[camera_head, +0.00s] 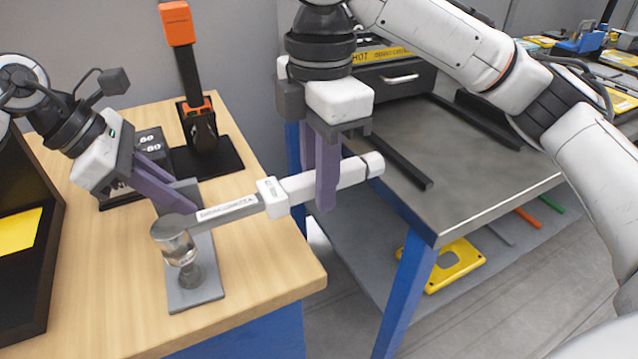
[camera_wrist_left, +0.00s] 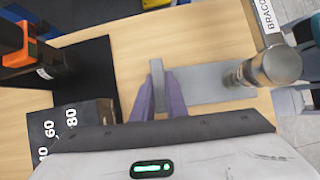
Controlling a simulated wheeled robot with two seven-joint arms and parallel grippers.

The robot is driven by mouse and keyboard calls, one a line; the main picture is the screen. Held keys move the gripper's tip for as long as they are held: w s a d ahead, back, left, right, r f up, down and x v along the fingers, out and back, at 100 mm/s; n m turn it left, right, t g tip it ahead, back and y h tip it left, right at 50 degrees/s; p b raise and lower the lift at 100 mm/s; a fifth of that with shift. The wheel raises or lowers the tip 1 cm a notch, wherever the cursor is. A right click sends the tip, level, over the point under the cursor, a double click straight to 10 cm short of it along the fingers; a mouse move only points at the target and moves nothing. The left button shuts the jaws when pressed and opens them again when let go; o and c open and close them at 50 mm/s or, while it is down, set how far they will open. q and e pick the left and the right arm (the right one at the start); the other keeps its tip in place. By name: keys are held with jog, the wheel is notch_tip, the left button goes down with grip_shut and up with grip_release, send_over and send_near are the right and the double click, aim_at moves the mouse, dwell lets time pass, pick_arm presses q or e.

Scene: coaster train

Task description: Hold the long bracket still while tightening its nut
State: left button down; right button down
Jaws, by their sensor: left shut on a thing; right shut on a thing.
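The long grey bracket (camera_head: 196,294) lies on the wooden table, its base plate flat and one end standing upright. My left gripper (camera_head: 178,201) is shut on that upright end; in the left wrist view its purple fingers (camera_wrist_left: 167,92) pinch it from both sides, and the base plate (camera_wrist_left: 208,80) extends right. My right gripper (camera_head: 327,200) is shut on the white handle of a torque wrench (camera_head: 296,189). The wrench's silver round head (camera_head: 174,240) is over the bolt (camera_head: 191,276) on the plate. The nut cannot be made out clearly.
A black stand with an orange-topped tool (camera_head: 187,50) and a black block marked with numbers (camera_head: 149,141) stand behind. A black bin (camera_head: 28,262) is at the left. A metal-topped bench (camera_head: 440,175) with blue legs is at the right, across a gap.

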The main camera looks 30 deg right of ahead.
pick_arm(q)
jog(key=c, duration=1.7)
grip_release()
jog(key=shift+r, duration=0.1)
jog(key=v, duration=1.2)
